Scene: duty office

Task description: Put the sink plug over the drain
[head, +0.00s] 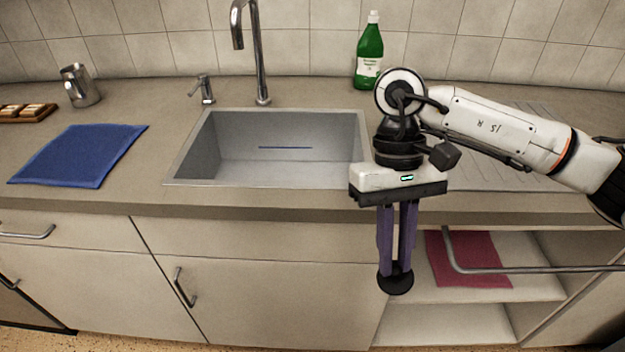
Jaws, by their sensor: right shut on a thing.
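My right gripper (396,262) points down in front of the counter's front edge, right of the sink. Its purple fingers are shut on a round black sink plug (395,281), which hangs at their tips in front of the cabinets, below counter height. The sink (262,174) is a grey rectangular basin set in the counter, and it looks empty. A thin dark blue line (285,148) shows on its back wall. The drain cannot be made out; the basin's floor is largely hidden by the front rim. My left gripper is not in view.
A tall faucet (262,70) and a small soap dispenser (203,88) stand behind the sink. A green bottle (370,52) stands behind my right arm. A blue cloth (78,155) and a metal pitcher (79,85) are at left. An open shelf holds a red cloth (470,259).

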